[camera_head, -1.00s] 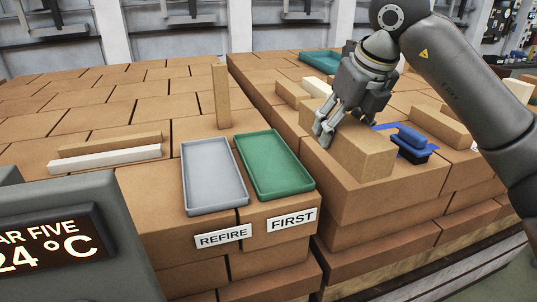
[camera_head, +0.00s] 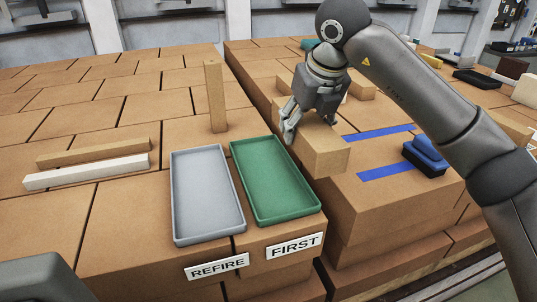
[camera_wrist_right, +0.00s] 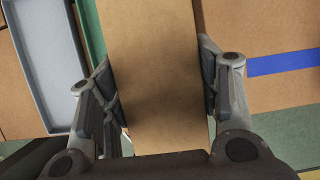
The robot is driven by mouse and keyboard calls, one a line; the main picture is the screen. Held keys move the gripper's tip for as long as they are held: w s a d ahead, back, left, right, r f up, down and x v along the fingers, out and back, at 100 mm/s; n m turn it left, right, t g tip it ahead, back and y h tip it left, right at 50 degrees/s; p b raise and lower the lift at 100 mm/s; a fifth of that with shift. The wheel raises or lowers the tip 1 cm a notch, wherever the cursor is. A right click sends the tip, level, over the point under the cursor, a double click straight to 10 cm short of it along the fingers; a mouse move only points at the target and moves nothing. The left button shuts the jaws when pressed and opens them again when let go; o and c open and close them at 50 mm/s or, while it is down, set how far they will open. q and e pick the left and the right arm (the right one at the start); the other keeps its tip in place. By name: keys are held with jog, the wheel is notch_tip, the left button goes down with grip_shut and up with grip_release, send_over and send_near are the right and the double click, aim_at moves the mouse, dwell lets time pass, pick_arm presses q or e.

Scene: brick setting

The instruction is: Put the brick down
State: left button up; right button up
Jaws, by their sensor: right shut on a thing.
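A tan brick (camera_head: 319,149) is held by my right gripper (camera_head: 300,125), whose fingers close on its sides. In the right wrist view the brick (camera_wrist_right: 155,70) fills the space between the two fingers of the right gripper (camera_wrist_right: 160,95). The brick is beside the right edge of the green tray (camera_head: 275,178), which has the FIRST label (camera_head: 295,246) before it. My left gripper is not in view.
Blue tape strips (camera_head: 385,172) and a blue-and-black block (camera_head: 426,154) lie to the right. A brick stands upright (camera_head: 215,97) behind the trays. A tan bar (camera_head: 93,151) and a white bar (camera_head: 87,172) lie at left. Bare brick surface surrounds them.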

jog(key=a+f+p, duration=0.1)
jog(key=a+f, duration=0.1)
jog(key=w+a+f, duration=0.1)
jog(key=a+f, duration=0.1)
jog(key=w+a+f+p, duration=0.1)
jog(key=a+f, duration=0.1)
jog(key=a, duration=0.1)
jog(key=shift+w+f+p, duration=0.1)
jog(key=shift+f+p, duration=0.15)
jog(key=shift+p, duration=0.05)
jog(key=f+p, duration=0.2)
jog(key=shift+a+f, duration=0.2)
jog(key=shift+f, duration=0.2)
jog(key=shift+w+f, duration=0.1)
jog(key=shift+f, duration=0.2)
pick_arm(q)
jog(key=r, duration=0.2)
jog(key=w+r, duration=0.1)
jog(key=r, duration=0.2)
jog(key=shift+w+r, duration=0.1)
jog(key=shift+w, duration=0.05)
pick_arm(e)
jog(key=shift+d+f, duration=0.1)
jog(key=shift+f, duration=0.1)
jog(key=o, duration=1.5)
